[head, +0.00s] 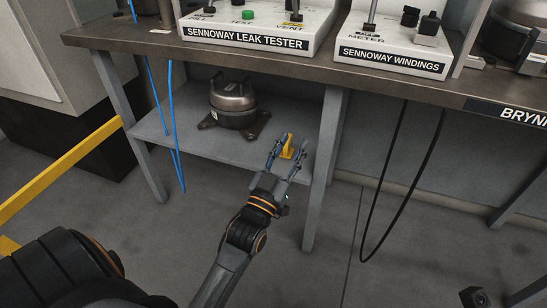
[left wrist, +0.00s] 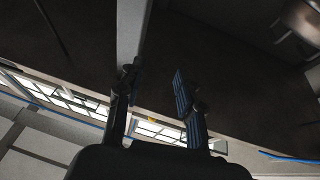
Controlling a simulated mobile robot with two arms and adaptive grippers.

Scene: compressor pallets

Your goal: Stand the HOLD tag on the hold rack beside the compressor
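The compressor (head: 233,103), a dark rounded can on a footed base, stands on the grey lower shelf (head: 190,127) under the bench. A small yellow tag (head: 287,149) stands upright at the right part of this shelf, to the right of the compressor. My left gripper (head: 284,150) is at the shelf's front edge, its fingers spread with the yellow tag appearing between or just beyond their tips. In the left wrist view the fingers (left wrist: 157,85) are apart with nothing clearly gripped, and part of the compressor (left wrist: 304,22) shows at top right. Contact cannot be told.
The bench top (head: 160,42) above carries a leak tester (head: 262,27) and a windings tester (head: 392,45). A grey bench leg (head: 325,165) stands just right of my gripper. Blue hoses (head: 172,125) and a black cable (head: 395,190) hang down. A yellow rail (head: 60,172) is at left.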

